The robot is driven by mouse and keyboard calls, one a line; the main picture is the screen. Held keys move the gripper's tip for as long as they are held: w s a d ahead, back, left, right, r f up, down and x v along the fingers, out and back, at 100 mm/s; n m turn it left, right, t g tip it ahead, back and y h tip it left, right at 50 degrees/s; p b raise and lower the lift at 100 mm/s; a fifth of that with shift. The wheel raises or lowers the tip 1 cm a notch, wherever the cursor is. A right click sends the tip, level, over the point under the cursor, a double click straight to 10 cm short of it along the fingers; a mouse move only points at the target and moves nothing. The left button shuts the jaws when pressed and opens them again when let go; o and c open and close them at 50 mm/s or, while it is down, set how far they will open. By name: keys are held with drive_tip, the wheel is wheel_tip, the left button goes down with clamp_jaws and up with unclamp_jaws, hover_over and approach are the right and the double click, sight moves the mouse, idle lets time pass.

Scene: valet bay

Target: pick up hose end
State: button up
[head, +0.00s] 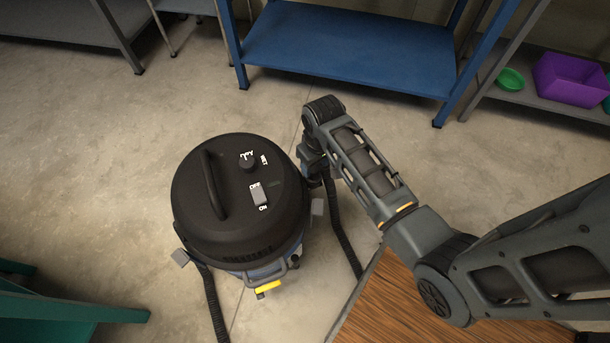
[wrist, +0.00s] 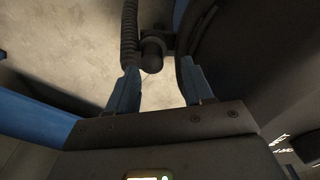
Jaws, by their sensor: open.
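The vacuum cleaner (head: 235,200) stands on the floor with a round black lid, a handle and a dial. A dark ribbed hose (head: 340,225) runs down its right side; it also shows in the wrist view (wrist: 129,35). In the wrist view a short dark cylinder, apparently the hose end (wrist: 152,56), lies just ahead of and between the two blue fingertips. My gripper (wrist: 158,72) is open, with a gap between fingers and cylinder. In the head view my wrist hides most of the gripper beside the vacuum's right edge.
A wooden-topped surface (head: 400,305) is at the lower right under my arm. A blue shelf (head: 350,50) stands at the back. A purple bin (head: 570,80) and green bowl (head: 510,79) sit on a grey shelf.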

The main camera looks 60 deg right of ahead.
sight(314, 168)
drive_tip(key=shift+w+d+f+g+b, duration=0.1)
drive_tip(key=shift+w+d+g+b, duration=0.1)
drive_tip(key=shift+w+d, duration=0.3)
drive_tip(key=shift+w+d+f+g+b, duration=0.15)
drive_tip(key=shift+w+d+g, duration=0.1)
drive_tip(key=shift+d, duration=0.3)
drive_tip(key=shift+w+d+f, duration=0.1)
drive_tip(key=shift+d+f, duration=0.05)
drive_tip(key=shift+f, duration=0.05)
drive_tip(key=shift+w+f+b, duration=0.1)
drive_tip(key=shift+f+b, duration=1.45)
drive_tip(key=shift+f, duration=2)
drive_tip(key=shift+c, duration=0.2)
drive_tip(key=c, duration=0.7)
drive_tip(key=shift+o, duration=0.2)
drive_tip(key=shift+r, duration=0.2)
wheel_tip(314, 168, up, 4)
drive_tip(key=shift+p, duration=1)
drive_tip(key=s+r+p, duration=0.2)
drive_tip(key=s+r, duration=0.1)
drive_tip(key=s, duration=0.2)
drive_tip(key=s+d+r+p, duration=0.1)
drive_tip(key=s+r, duration=0.2)
drive_tip(key=s, duration=0.3)
drive_tip(key=shift+s+d+r+p, duration=0.2)
drive_tip(key=shift+s+r+p, duration=0.1)
drive_tip(key=shift+r+p, duration=0.05)
